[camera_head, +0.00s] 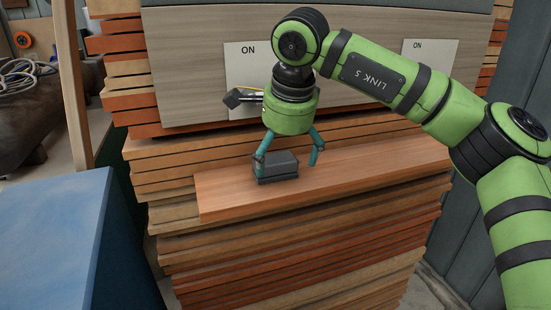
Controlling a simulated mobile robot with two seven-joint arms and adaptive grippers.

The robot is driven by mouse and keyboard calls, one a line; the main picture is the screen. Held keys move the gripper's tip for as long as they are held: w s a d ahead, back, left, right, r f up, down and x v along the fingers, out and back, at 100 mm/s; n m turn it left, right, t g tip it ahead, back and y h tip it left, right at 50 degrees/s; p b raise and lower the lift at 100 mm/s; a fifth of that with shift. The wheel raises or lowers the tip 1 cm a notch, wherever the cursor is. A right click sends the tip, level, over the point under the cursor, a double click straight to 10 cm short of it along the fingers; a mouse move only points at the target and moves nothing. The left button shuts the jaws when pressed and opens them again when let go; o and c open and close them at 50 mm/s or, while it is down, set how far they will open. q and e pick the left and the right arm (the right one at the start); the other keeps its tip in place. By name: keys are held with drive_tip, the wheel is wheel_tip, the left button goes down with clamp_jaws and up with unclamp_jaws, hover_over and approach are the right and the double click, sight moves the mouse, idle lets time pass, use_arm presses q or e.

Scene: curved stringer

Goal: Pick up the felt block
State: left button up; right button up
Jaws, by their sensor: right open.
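The felt block (279,166) is a small dark grey block lying on a reddish-brown plank (380,165) on top of a stack of boards. My right gripper (288,160) points down above the plank. Its teal fingers are open, one at the left side of the block and one to the right of it, with a clear gap on the right. The left finger is close to the block; I cannot tell if it touches. My left gripper is not in view.
A light wood panel (190,60) with white "ON" sheets (417,50) stands close behind the gripper. A blue box (55,235) stands at lower left. Coiled rope (25,75) lies at far left. The plank is clear right of the block.

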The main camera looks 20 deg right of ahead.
sight(278, 162)
drive_tip(key=w+f, duration=0.1)
drive_tip(key=f, duration=0.2)
drive_tip(key=shift+w, duration=0.4)
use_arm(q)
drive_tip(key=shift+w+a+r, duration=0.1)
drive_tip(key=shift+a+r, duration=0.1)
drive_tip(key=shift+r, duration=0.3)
use_arm(e)
drive_tip(key=shift+s, duration=0.1)
drive_tip(key=c, duration=1.2)
drive_tip(key=shift+a, duration=0.1)
